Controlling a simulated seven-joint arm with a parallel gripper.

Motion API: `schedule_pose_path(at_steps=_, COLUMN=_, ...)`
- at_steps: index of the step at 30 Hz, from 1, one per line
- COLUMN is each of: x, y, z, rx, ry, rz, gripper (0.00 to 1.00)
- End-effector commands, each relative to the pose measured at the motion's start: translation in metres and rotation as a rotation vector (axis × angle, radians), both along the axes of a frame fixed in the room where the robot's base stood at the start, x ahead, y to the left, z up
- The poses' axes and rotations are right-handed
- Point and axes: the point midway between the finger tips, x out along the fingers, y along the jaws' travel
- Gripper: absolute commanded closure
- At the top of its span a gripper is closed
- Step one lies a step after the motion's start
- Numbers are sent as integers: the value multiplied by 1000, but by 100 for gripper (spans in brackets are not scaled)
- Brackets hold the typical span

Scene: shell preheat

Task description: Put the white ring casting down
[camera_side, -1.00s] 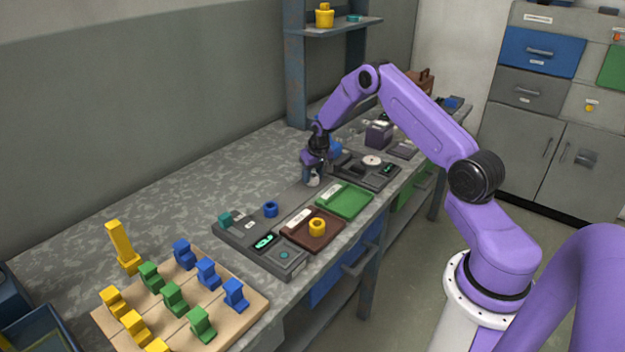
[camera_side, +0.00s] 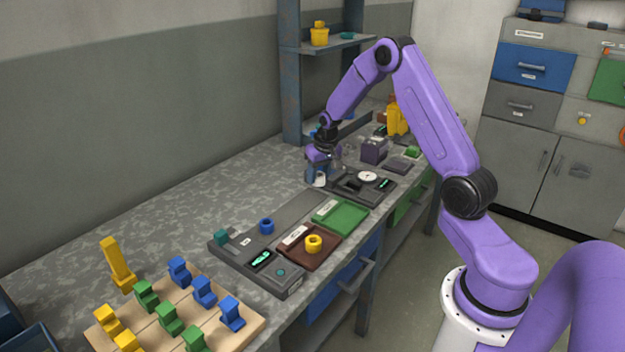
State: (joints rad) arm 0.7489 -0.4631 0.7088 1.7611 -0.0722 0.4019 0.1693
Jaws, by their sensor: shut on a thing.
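My gripper (camera_side: 321,164) is shut on the white ring casting (camera_side: 320,180), which shows as a small white piece below the fingers. The hole of the casting cannot be made out at this size. The gripper and casting are at the left end of a dark device with a white dial (camera_side: 368,177), behind the green tray (camera_side: 352,222). I cannot tell whether the casting touches the surface below.
A yellow ring (camera_side: 313,243) sits on a brown tray (camera_side: 322,258). A blue ring (camera_side: 267,226) is on the grey device to its left. Blue, green and yellow pieces stand on a wooden board (camera_side: 240,330).

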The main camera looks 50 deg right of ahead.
Motion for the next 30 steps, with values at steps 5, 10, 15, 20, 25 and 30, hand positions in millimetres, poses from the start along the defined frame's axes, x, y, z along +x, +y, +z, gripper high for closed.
schedule_pose_path(at_steps=5, x=-30, y=13, z=14, rx=0, ry=0, rz=1, gripper=89)
schedule_pose_path(at_steps=10, x=-52, y=22, z=25, rx=0, ry=0, rz=1, gripper=89)
schedule_pose_path(at_steps=15, x=-66, y=28, z=31, rx=0, ry=1, rz=1, gripper=89)
schedule_pose_path(at_steps=20, x=-72, y=40, z=35, rx=1, ry=1, rz=22, gripper=89)
schedule_pose_path(at_steps=25, x=-78, y=76, z=41, rx=0, ry=0, rz=108, gripper=89)
schedule_pose_path(at_steps=30, x=-94, y=126, z=49, rx=0, ry=0, rz=231, gripper=89)
